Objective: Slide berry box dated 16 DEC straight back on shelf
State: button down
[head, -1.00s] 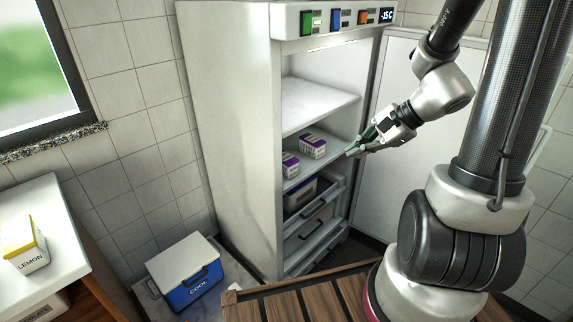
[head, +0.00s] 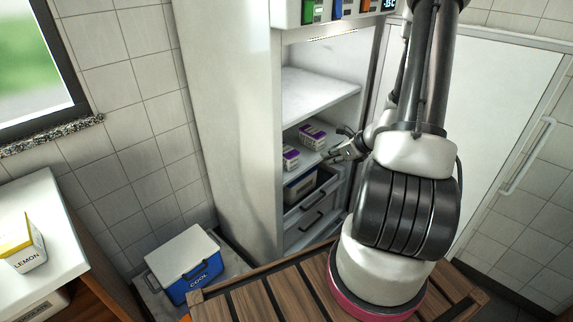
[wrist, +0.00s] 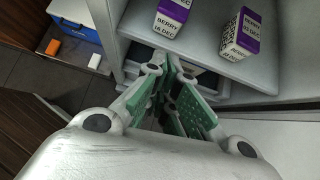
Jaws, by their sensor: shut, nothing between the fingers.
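A white and purple box labelled BERRY 16 DEC (wrist: 170,17) stands on the fridge shelf (wrist: 195,50), near its front edge. It appears to be the left, nearer box in the head view (head: 291,158). A second purple and white berry box (wrist: 240,33) stands to its right; its date is hard to read. It also shows in the head view (head: 312,137). My gripper (wrist: 171,66) is shut and empty, just in front of the shelf edge and below the 16 DEC box in the wrist view. In the head view my gripper (head: 335,154) is right of the boxes, apart from them.
The fridge stands open, with an empty shelf (head: 315,95) above and drawers (head: 305,228) below. A blue cooler (head: 190,265) sits at lower left. A lemon box (head: 22,245) is on the left counter. Shelf space behind the boxes is largely hidden.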

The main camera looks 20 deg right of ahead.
aim_at(286, 150)
jog(key=shift+m, duration=0.5)
jog(key=shift+w+r+x, duration=0.2)
jog(key=shift+x, duration=2.2)
jog(key=shift+w+r+x, duration=0.2)
jog(key=shift+r+x, duration=0.05)
jog(key=shift+x, duration=2.1)
jog(key=shift+w+r+x, duration=0.2)
jog(key=shift+x, duration=2.2)
jog(key=shift+a, duration=0.15)
jog(key=w+a, duration=0.1)
jog(key=w, duration=0.2)
jog(key=w+a, duration=0.1)
jog(key=w, duration=0.2)
jog(key=w+a, duration=0.1)
jog(key=w, duration=0.2)
jog(key=shift+w+a, duration=0.25)
jog(key=shift+a, duration=0.05)
jog(key=shift+s+r, duration=0.1)
